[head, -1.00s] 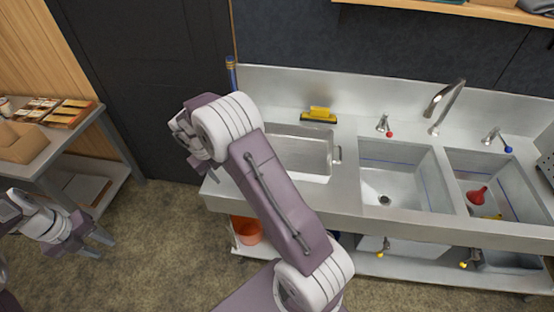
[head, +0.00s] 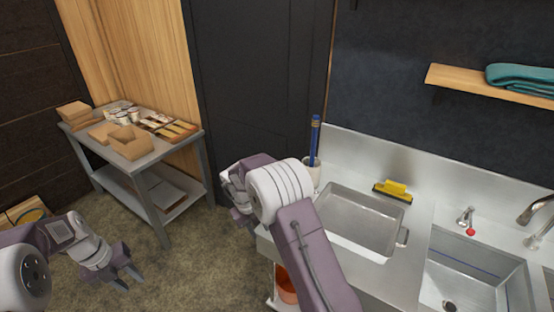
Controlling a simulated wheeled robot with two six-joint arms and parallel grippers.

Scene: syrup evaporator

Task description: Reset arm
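My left gripper (head: 130,281) is at the lower left of the head view, above the floor. Its two fingers are apart and nothing is between them. My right arm rises from the bottom and bends left, with its wrist in front of the sink counter's left end. My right gripper (head: 244,218) points away and down near that corner. It is mostly hidden by the wrist, so its fingers cannot be made out.
The steel counter (head: 415,290) holds a tray pan (head: 365,215), a yellow-topped brush (head: 393,189) and a sink basin (head: 470,275). A side table (head: 165,148) with cartons stands at the left. An orange bucket (head: 287,287) is under the counter. Floor between is clear.

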